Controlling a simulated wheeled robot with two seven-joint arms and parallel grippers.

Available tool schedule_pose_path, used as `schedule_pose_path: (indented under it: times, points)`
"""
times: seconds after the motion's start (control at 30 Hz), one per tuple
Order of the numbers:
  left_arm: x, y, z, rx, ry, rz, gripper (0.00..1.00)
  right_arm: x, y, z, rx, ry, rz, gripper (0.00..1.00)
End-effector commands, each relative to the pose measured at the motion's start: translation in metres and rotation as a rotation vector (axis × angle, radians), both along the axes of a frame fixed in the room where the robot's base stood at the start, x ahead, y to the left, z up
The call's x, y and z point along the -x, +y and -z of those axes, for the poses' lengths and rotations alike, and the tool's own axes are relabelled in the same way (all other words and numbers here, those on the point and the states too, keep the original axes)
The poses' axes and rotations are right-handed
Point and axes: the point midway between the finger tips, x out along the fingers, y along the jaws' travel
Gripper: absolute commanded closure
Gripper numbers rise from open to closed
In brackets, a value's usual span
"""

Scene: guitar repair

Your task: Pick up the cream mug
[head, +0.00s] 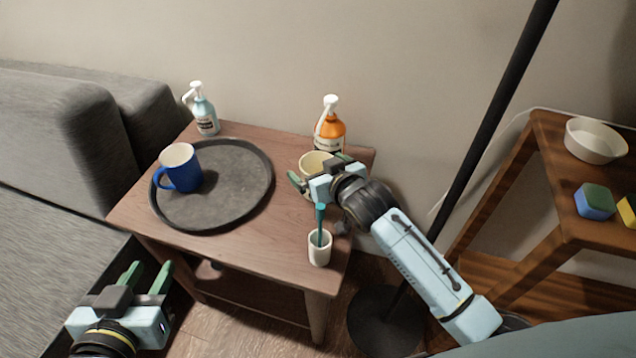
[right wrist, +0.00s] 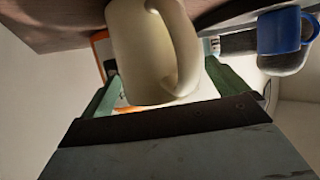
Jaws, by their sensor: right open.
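The cream mug (head: 316,162) stands at the right side of the side table, partly hidden by my right gripper (head: 317,171). In the right wrist view the cream mug (right wrist: 145,55) fills the middle, its handle on the right. The open green fingers of my right gripper (right wrist: 165,90) lie on either side of it, and I cannot tell whether they touch it. My left gripper (head: 148,272) is empty and open, low at the left, away from the table.
A dark round tray (head: 225,208) holds a blue mug (head: 180,168). Behind are a light-blue pump bottle (head: 204,112) and an orange pump bottle (head: 330,132), close to the cream mug. A white cup (head: 319,252) with a teal brush stands in front. A black pole (head: 497,110) rises at right.

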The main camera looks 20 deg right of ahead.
Motion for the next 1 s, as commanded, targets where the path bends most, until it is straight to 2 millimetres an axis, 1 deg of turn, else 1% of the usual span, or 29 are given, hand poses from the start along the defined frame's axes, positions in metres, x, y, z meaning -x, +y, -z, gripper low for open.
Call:
schedule_pose_path:
  times: [0.1, 0.3, 0.37, 0.8, 0.83, 0.87, 1.0]
  points:
    - [-0.0019, -0.0016, -0.004, 0.007, -0.025, 0.003, 0.64, -0.0018, 0.0004, 0.0011, 0.0, 0.001, 0.0, 0.01]
    - [-0.002, -0.0016, -0.0046, 0.008, -0.027, 0.003, 0.64, -0.0019, 0.0004, 0.0006, 0.0, 0.0, 0.0, 0.01]
    - [-0.0019, -0.0016, -0.0045, 0.008, -0.027, 0.003, 0.64, -0.0018, 0.0004, 0.0005, 0.0, 0.0, 0.0, 0.08]
    - [-0.0018, -0.0016, -0.0039, 0.007, -0.025, 0.002, 0.64, -0.0017, 0.0002, 0.0007, 0.0, 0.0, 0.0, 0.65]
    - [-0.0018, -0.0016, -0.0039, 0.007, -0.025, 0.002, 0.64, -0.0023, 0.0004, -0.0013, -0.001, -0.005, 0.0, 0.65]
    - [-0.0019, -0.0016, -0.0039, 0.007, -0.025, 0.002, 0.64, -0.0023, 0.0004, -0.0013, -0.001, -0.005, 0.0, 0.7]
    - [-0.0018, -0.0016, -0.0038, 0.007, -0.024, 0.003, 0.64, -0.0023, 0.0002, -0.0011, -0.001, -0.004, 0.0, 0.7]
